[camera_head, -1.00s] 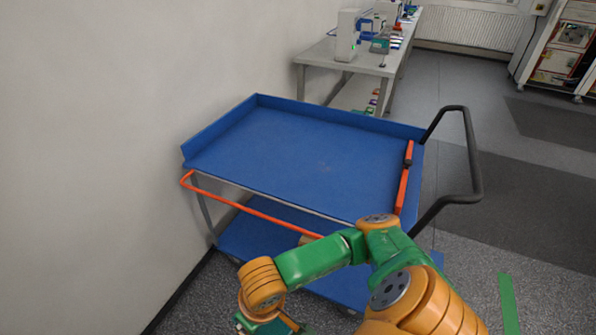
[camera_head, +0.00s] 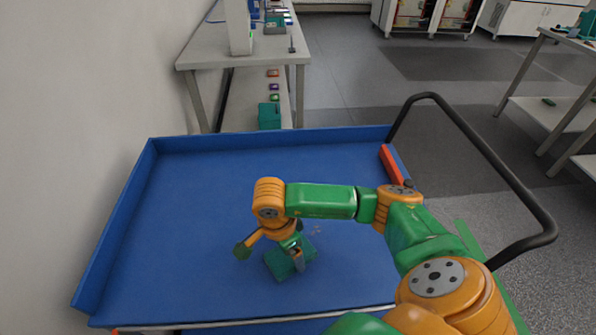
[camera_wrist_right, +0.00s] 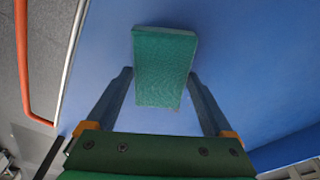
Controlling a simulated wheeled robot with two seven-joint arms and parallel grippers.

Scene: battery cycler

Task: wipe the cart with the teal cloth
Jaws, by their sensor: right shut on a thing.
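The blue cart (camera_head: 190,200) fills the lower middle of the head view, with a raised rim around its top tray. My right arm reaches over the tray from the right. My right gripper (camera_head: 297,257) points down at the tray and is shut on the teal cloth (camera_head: 280,264), a folded pad low at the tray surface. In the right wrist view the teal cloth (camera_wrist_right: 164,65) sits between the two fingers of the right gripper (camera_wrist_right: 160,85), over the blue surface. I cannot tell for certain whether the cloth touches the tray. My left gripper is not in view.
A black handle (camera_head: 500,165) loops out on the cart's right side. An orange bar (camera_head: 391,163) lies along the right rim. A wall (camera_head: 80,100) stands close on the left. A grey bench (camera_head: 205,55) stands behind the cart. Most of the tray is bare.

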